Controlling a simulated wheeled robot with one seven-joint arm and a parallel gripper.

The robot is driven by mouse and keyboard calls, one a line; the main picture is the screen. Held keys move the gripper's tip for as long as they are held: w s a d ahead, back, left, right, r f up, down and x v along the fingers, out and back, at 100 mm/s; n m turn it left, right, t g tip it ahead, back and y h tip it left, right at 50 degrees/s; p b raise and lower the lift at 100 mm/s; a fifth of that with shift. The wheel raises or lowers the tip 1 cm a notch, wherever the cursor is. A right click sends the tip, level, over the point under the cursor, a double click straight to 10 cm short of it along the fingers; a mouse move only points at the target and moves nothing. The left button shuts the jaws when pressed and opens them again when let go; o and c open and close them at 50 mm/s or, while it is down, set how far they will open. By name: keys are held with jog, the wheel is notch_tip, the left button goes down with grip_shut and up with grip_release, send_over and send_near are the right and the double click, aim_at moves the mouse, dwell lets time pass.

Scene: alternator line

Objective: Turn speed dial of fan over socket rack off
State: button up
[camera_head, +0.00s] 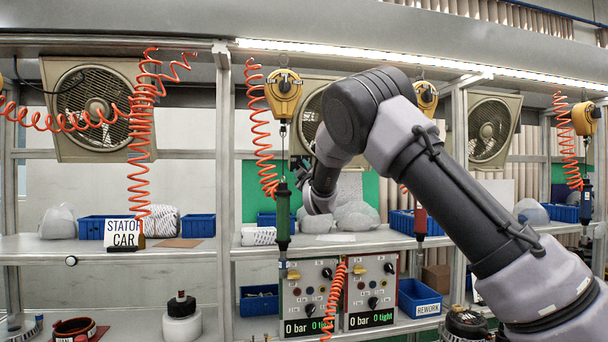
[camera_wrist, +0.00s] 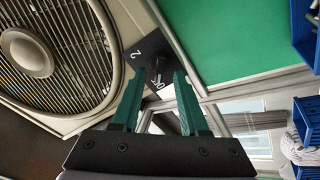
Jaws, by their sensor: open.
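The middle fan (camera_head: 309,118) hangs under the top rail in the head view, partly hidden behind my arm. In the wrist view, a fan's round grille (camera_wrist: 60,55) fills the left side. Beside it is a dark dial plate with a "2" and an "OFF" mark. The dark speed dial (camera_wrist: 157,64) sits on this plate, just beyond and between the fingertips. I cannot tell clearly which mark it points to. My gripper (camera_wrist: 159,77) has two green fingers, spread apart with nothing held between them. In the head view the fingers are hidden by my arm.
Other fans hang at left (camera_head: 94,108) and right (camera_head: 490,130). Orange coiled hoses (camera_head: 258,120) and a hanging green-black tool (camera_head: 282,220) are near my arm. A green panel (camera_wrist: 235,40) lies right of the dial. Blue bins (camera_head: 198,225) line the shelf.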

jog(key=v, duration=1)
jog(key=d+m+g+h, duration=0.2)
jog(key=d+m+h, duration=0.35)
jog(key=d, duration=0.75)
jog(key=s+d+m+g, duration=0.4)
jog(key=s+d+m, duration=0.2)
jog(key=d, duration=0.4)
jog(key=s+d+f+m+g, duration=0.2)
jog(key=s, duration=0.8)
jog(key=s+d+f+m+g, duration=0.2)
jog(key=s+d+g, duration=0.1)
jog(key=s, duration=0.8)
jog(key=s+d+f+m+g, duration=0.2)
jog(key=s+d+f+m, duration=0.1)
jog(key=s, duration=0.8)
jog(key=shift+s+g, duration=0.25)
jog(key=shift+g, duration=0.15)
jog(key=shift+d, duration=0.1)
